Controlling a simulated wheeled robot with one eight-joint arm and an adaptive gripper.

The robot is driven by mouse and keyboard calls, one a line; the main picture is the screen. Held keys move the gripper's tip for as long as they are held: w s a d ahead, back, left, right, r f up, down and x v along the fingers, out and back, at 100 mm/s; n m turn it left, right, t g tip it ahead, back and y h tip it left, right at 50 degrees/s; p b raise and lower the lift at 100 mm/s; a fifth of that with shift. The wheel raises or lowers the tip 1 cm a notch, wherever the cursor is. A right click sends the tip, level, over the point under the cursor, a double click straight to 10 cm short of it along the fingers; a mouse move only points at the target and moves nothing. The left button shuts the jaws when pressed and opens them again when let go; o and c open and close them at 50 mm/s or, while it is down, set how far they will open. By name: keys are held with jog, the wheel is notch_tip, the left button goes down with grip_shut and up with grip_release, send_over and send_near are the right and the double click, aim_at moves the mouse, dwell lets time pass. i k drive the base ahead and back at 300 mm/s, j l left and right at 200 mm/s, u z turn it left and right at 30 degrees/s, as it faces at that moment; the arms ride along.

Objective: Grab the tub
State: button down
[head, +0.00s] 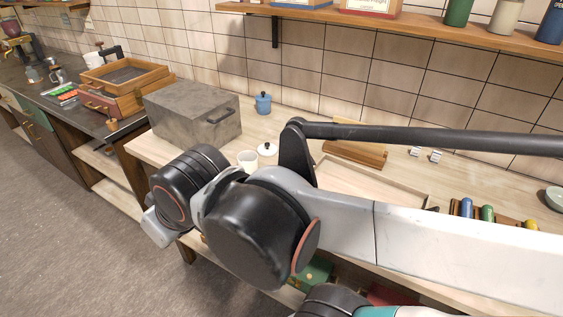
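I cannot tell for certain which thing is the tub. A small blue lidded pot (263,103) stands near the wall at the back of the wooden counter, right of a grey box. A white open cup (247,160) stands nearer the front edge, partly hidden by my arm. A white lidded jar (267,150) with a dark knob is just behind and right of it. My arm crosses the front of the picture from the right, with its dark joints before the counter. My gripper's fingers do not show.
The grey box (192,115) with a dark handle stands on the counter's left. A wooden stand (355,150) and shallow tray (422,190) are behind my arm. Coloured rollers sit in a rack (505,218) at right. A shelf (420,28) hangs above. Open floor (60,220) lies at left.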

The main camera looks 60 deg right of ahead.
aim_at(245, 156)
jog(key=z, duration=1.3)
jog(key=k+j+z, duration=0.2)
jog(key=j, duration=0.2)
jog(key=j+z, duration=0.2)
jog(key=j, duration=0.2)
